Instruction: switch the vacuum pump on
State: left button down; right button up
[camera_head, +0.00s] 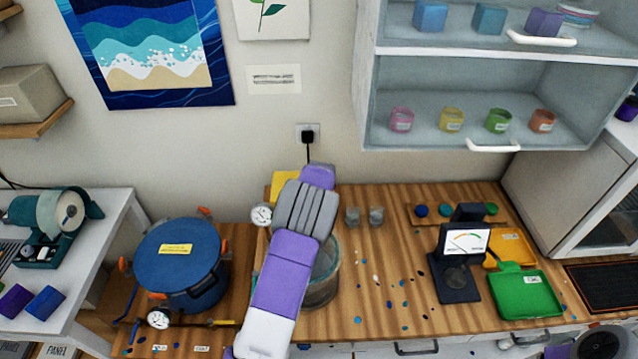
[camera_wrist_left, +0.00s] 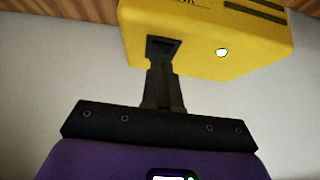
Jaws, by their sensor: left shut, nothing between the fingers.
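The vacuum pump is a yellow box, mostly hidden behind my left arm in the head view, with a yellow part (camera_head: 284,187) showing at the back of the wooden bench. In the left wrist view the yellow pump (camera_wrist_left: 255,28) fills the top. It has a black switch (camera_wrist_left: 163,45) and a small round light, whitish with a coloured rim (camera_wrist_left: 222,52). My left gripper (camera_wrist_left: 160,65) is shut and empty, its tips just at the switch; I cannot tell whether they touch. In the head view its fingers are hidden. My right gripper is not in view.
A blue lidded pot (camera_head: 182,258) with orange clamps stands left of my arm. A clear container (camera_head: 323,272) is partly hidden behind the arm. A wall cabinet (camera_head: 470,100) hangs above.

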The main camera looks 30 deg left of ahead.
pick_arm(q)
notch_tip(320, 180, up, 4)
jog(key=shift+s+d+p, duration=0.1)
jog(key=shift+p, duration=0.85)
jog(key=s+d+r+b, duration=0.1)
jog(key=s+d+r, duration=0.3)
jog(key=s, duration=0.3)
jog(key=shift+r, duration=0.75)
